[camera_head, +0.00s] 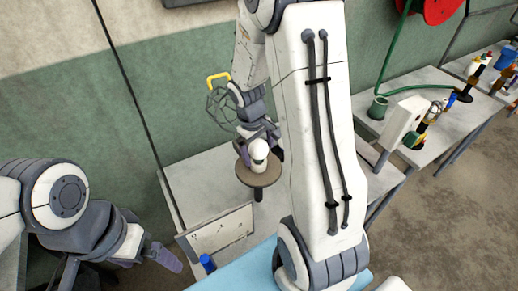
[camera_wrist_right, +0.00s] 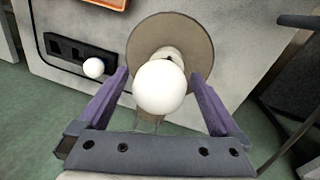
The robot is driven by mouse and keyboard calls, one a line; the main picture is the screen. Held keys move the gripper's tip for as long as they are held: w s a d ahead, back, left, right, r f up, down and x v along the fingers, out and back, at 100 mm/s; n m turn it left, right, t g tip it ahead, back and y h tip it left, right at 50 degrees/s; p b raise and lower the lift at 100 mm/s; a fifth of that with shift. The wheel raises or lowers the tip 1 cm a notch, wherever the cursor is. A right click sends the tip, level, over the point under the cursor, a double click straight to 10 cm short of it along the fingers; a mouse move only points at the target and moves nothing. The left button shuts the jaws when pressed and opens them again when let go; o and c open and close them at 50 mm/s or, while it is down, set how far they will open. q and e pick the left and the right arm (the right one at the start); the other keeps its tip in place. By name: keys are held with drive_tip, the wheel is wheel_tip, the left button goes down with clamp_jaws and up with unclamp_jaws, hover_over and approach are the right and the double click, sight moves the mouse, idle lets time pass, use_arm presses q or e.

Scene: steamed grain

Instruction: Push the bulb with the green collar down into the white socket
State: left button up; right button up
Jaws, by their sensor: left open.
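A round white bulb (camera_wrist_right: 160,87) is in the middle of the right wrist view. Behind it is a pale socket (camera_wrist_right: 168,55) on a brown round disc (camera_wrist_right: 143,38). No green collar is clear in this view; the bulb's globe hides its base. My right gripper (camera_wrist_right: 159,80) has its purple fingers spread either side of the bulb, with gaps showing. In the head view my right gripper (camera_head: 257,132) is just above the disc (camera_head: 259,177), and a white rounded piece (camera_head: 259,150) stands on it. My left gripper (camera_head: 118,265) is open and empty at the lower left, far from the disc.
A second white bulb (camera_wrist_right: 93,67) sits at a black rack (camera_wrist_right: 65,48) on the panel. A yellow handle (camera_head: 218,78) stands behind my right gripper. A blue cylinder (camera_head: 207,262) is near the front. Another bench (camera_head: 455,125) with several fittings stands at the right.

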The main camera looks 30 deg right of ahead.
drive_tip(key=r, duration=0.3)
drive_tip(key=a+r+b, duration=0.1)
drive_tip(key=r, duration=0.6)
drive_tip(key=shift+s+a+r, duration=0.1)
drive_tip(key=shift+a+r, duration=0.1)
drive_tip(key=shift+a, duration=0.15)
drive_tip(key=shift+r, duration=0.1)
drive_tip(key=shift+r+p, duration=2.15)
drive_tip(key=shift+r, duration=0.2)
